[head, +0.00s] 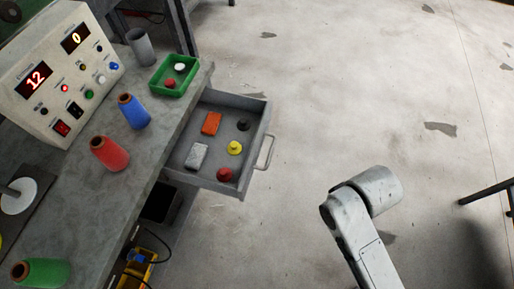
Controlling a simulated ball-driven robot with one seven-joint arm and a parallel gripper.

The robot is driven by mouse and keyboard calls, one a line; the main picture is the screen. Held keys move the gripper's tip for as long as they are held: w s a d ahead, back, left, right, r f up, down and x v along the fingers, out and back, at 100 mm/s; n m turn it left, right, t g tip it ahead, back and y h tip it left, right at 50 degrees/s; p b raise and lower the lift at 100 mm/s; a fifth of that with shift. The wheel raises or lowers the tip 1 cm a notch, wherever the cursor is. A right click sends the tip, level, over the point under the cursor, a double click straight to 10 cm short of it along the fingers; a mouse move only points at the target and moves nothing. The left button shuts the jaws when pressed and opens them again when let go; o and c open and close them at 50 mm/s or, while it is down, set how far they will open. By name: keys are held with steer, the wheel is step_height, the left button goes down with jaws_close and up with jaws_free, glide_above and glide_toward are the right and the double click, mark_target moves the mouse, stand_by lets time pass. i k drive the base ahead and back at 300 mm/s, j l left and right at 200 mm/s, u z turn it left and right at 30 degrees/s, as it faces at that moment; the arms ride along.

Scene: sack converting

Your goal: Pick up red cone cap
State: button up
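A red cap (224,174) lies in the open grey drawer (262,128), near its front corner. Another red cap (169,83) lies in a green tray (155,88) on the bench, beside a white cap (180,67). A yellow cap (235,147) and a black cap (243,124) are also in the drawer, in a row with the red one. Part of my arm shows at the lower right, over the floor and apart from the drawer. My gripper is not in view.
The drawer also holds an orange block (211,123) and a pale grey block (196,156). The floor right of the drawer is clear.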

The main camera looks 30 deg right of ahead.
mark_target(224, 175)
steer(key=i+j+z, duration=0.1)
steer(key=i+z, duration=0.15)
steer(key=z, duration=0.15)
steer(key=i+j+z, duration=0.15)
steer(key=z, duration=0.2)
steer(key=i, duration=0.1)
